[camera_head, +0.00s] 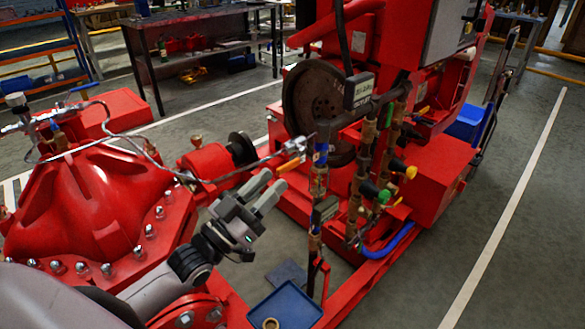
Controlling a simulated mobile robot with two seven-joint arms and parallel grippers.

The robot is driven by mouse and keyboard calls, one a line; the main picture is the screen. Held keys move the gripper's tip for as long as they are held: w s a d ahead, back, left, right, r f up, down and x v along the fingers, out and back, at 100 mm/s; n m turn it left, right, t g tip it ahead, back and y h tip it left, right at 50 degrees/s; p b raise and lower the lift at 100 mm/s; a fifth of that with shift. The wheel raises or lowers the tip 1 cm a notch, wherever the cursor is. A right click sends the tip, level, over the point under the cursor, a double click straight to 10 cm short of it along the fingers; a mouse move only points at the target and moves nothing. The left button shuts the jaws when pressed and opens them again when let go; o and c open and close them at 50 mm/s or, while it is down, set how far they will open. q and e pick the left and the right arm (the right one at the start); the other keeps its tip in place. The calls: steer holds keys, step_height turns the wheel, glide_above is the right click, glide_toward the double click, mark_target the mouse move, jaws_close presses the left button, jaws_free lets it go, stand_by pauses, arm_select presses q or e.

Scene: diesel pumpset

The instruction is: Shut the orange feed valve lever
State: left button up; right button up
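The orange lever (288,162) sticks out to the left from the upright pipe (319,180) in the middle of the view. It lies roughly level, just below a silver fitting on the thin line. My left gripper (274,179) reaches up from the lower left. Its two grey fingers are apart with nothing seen between them. Their tips are just below and left of the lever and look separate from it, though the depth gap is hard to judge. My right gripper is not in view.
Red pump casing (95,195) with several bolts stands at left. A blue tray (300,312) holding a brass ring (270,323) sits below. Open floor lies at right.

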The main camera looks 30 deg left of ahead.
mark_target(293, 161)
arm_select(q)
steer(key=shift+x, duration=3.6)
jaws_close()
